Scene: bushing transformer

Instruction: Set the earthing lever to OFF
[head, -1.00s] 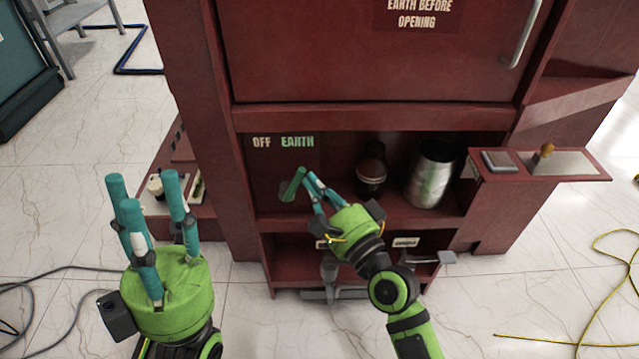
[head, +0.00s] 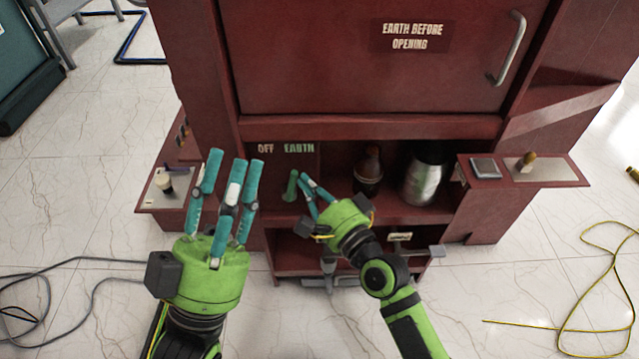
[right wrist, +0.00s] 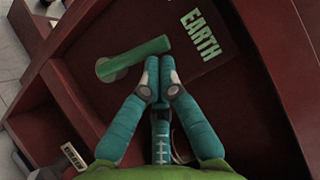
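The earthing lever is a green handle (head: 291,187) on the dark red panel in the open bay, below the OFF and EARTH labels (head: 286,148). In the right wrist view the lever (right wrist: 135,57) has its free end towards the EARTH lettering (right wrist: 200,35). My right gripper (head: 304,182) is beside the lever, on its right in the head view. In the right wrist view its fingertips (right wrist: 160,66) are together, with nothing seen between them, close to the lever's free end; contact cannot be told. My left gripper (head: 233,165) is open and empty, fingers up, left of the bay.
A dark bushing (head: 368,172) and a silver cylinder (head: 425,178) stand in the bay right of my right gripper. Side shelves (head: 550,176) stick out from the cabinet. Yellow cable (head: 600,270) and grey cable (head: 90,262) lie on the floor.

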